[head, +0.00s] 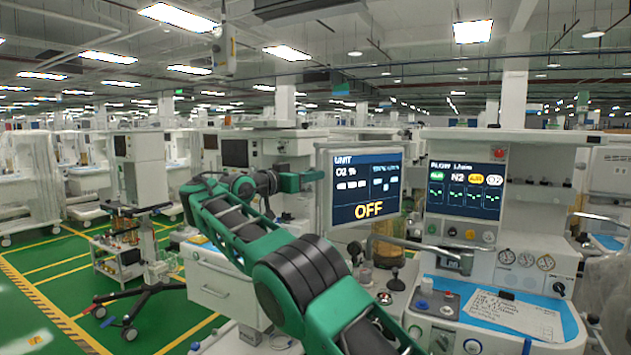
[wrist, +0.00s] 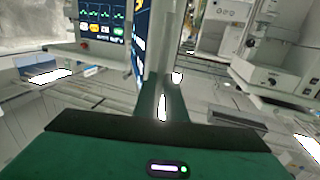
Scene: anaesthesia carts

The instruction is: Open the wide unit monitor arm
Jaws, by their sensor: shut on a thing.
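The monitor (head: 367,212), a flat screen in a light frame reading "OFF", stands upright left of the wide unit (head: 520,262) in the head view. My gripper (head: 318,180) reaches the monitor's left edge from the left. In the wrist view, my green gripper fingers (wrist: 165,98) are shut on the pale edge of the monitor frame (wrist: 159,40). The screen is seen almost edge-on there. The arm joint behind the monitor is hidden.
A second, fixed screen (head: 465,190) sits just right of the monitor. Knobs and a blue worktop (head: 500,305) lie below it. A white drawer cabinet (head: 225,290) stands left, behind my arm.

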